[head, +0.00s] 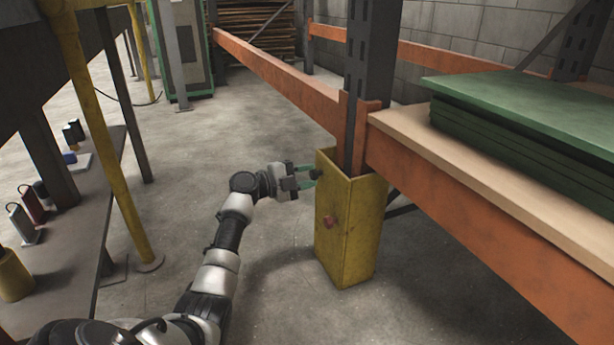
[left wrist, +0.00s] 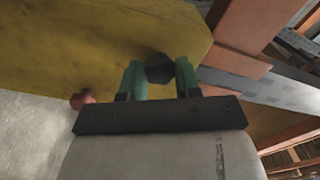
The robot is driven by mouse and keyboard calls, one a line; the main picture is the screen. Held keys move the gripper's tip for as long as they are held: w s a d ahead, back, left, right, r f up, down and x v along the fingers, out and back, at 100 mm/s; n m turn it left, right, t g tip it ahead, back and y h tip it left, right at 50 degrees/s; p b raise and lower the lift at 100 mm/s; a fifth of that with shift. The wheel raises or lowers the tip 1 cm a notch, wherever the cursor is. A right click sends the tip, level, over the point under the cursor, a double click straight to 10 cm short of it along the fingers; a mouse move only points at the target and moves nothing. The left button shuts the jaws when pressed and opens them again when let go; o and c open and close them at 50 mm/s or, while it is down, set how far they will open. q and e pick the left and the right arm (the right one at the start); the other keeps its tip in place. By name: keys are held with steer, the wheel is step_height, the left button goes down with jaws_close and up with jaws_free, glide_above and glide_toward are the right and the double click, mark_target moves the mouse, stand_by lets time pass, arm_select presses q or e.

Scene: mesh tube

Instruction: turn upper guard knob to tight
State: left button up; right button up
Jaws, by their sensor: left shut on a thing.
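A yellow guard (head: 347,235) stands upright around the foot of the dark rack post. The dark upper knob (head: 316,174) is near the top of its left face. A red knob (head: 329,222) sits lower on the same guard. My left gripper (head: 311,177) is at the upper knob. In the left wrist view the green fingers of my left gripper (left wrist: 160,75) are on either side of the dark upper knob (left wrist: 159,68), shut on it. The red knob (left wrist: 82,99) shows at the left there. I cannot read the knob's angle. My right gripper is out of view.
Orange rack beams (head: 470,205) run beside the guard, with green boards (head: 530,120) on the shelf at right. A grey bench (head: 75,230) with small items and a yellow post (head: 105,130) stand at left. The floor between is clear.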

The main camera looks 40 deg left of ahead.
arm_select(q)
steer(key=shift+m, duration=0.6)
steer(key=o, duration=0.9)
steer(key=shift+o, duration=0.2)
steer(key=shift+s, duration=0.1)
